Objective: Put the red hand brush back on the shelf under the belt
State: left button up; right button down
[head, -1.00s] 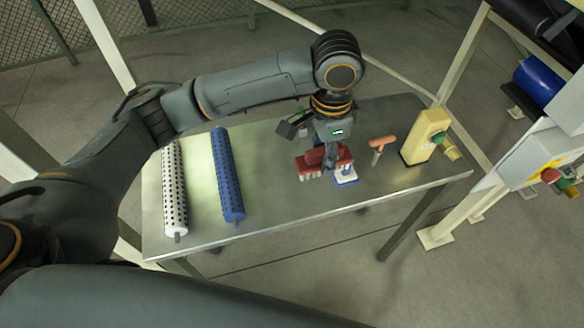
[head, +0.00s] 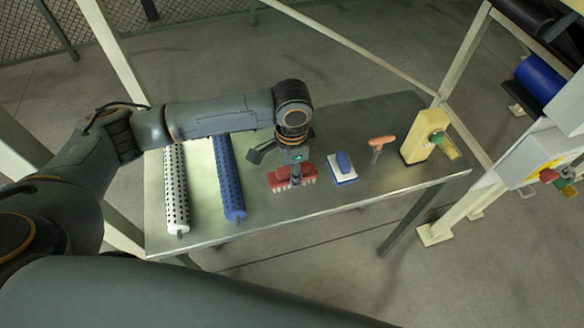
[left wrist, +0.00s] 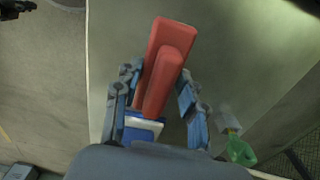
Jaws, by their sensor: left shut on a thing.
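The red hand brush (head: 276,181) is in my left gripper (head: 296,176), bristles down over the steel surface (head: 330,115). I cannot tell whether the bristles touch the surface. In the left wrist view the fingers are on either side of the red brush (left wrist: 172,45), shut on its handle. My right gripper is not in view.
A white perforated roller (head: 176,190) and a blue roller (head: 228,178) lie at the left of the surface. Frame posts stand at the corners.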

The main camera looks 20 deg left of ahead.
pick_arm(q)
jog(key=o, duration=1)
notch_tip(320, 180, up, 12)
jog(key=shift+b, duration=0.35)
